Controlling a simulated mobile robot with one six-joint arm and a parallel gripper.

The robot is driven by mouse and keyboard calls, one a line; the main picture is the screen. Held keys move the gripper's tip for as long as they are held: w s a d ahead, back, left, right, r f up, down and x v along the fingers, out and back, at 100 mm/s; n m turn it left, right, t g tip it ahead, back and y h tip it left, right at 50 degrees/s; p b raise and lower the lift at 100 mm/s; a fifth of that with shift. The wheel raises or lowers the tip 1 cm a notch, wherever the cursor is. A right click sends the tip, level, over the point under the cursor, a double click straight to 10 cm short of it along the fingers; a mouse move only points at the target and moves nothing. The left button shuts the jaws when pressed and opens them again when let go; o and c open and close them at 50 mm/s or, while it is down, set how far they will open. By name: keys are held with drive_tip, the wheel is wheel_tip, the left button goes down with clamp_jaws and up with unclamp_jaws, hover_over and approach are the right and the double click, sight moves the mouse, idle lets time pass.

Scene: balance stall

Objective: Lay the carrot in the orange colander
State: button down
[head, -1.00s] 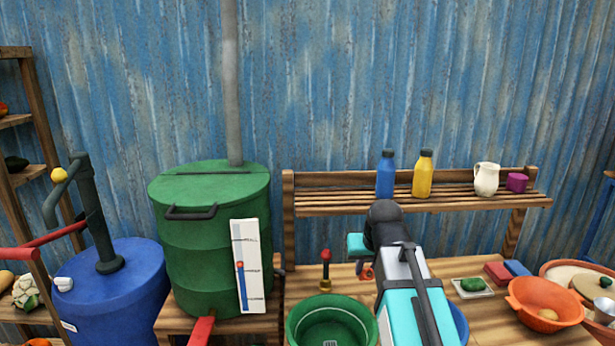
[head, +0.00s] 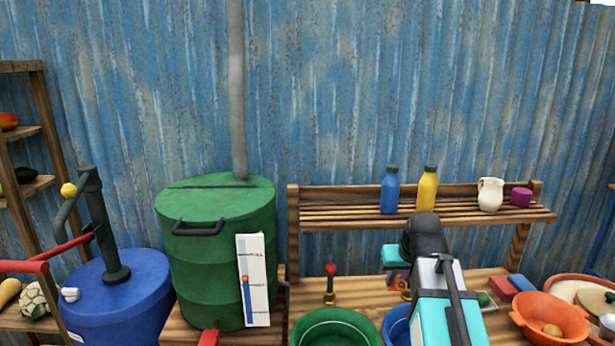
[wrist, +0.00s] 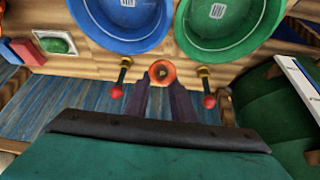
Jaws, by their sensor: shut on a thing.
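My gripper (wrist: 162,100) is shut on an orange thing, seen end-on as a round disc with a dark centre; it looks like the carrot (wrist: 162,72). In the head view the arm hides most of it; only a little orange shows beside the wrist. It is held above the wooden counter near the basins. The orange colander (head: 533,307), a bowl with side handles, stands on the counter to the right of my arm. A brownish round item (head: 552,330) lies in it.
A green basin (wrist: 262,40) and a blue basin (wrist: 92,32) sit by two red-knobbed taps (wrist: 209,101). Between arm and colander are a small tray (wrist: 38,40) with a green item and red and blue blocks (head: 501,286). A shelf (head: 330,212) with bottles and a jug stands behind.

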drive_tip(key=s+d+p, duration=0.3)
drive_tip(key=d, duration=4.6)
drive_tip(key=shift+w, duration=0.45)
idle(0.3)
wheel_tip(320, 180, down, 8)
drive_tip(key=b, duration=0.3)
drive_tip(key=shift+b, duration=0.3)
idle(1.5)
